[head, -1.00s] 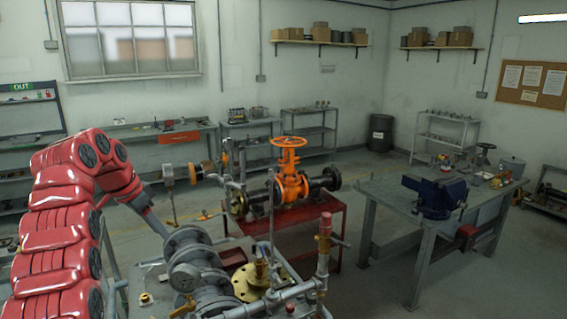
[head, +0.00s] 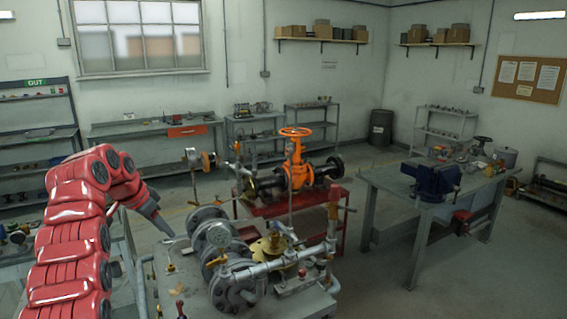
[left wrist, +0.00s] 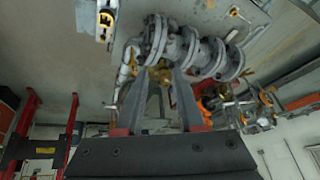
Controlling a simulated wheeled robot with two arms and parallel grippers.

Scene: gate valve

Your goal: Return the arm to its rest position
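My red left arm comes in from the left in the head view, bent at the elbow. Its grey left gripper (head: 162,226) points down and right, beside the flanged grey pipe assembly (head: 212,232) on the near bench. In the left wrist view, its two fingers (left wrist: 160,92) stand apart with nothing seen held between them. The flanged pipes (left wrist: 188,50) show beyond the fingertips. The orange gate valve (head: 298,172) with its orange handwheel stands on a red stand (head: 330,210) farther back, apart from the gripper. My right gripper is not in view.
The near bench (head: 295,305) carries pipes, a gauge and a brass flange close to my left gripper. A grey workbench (head: 400,188) with a blue vise (head: 434,181) stands at the right. Open floor lies between the benches. Shelves line the back wall.

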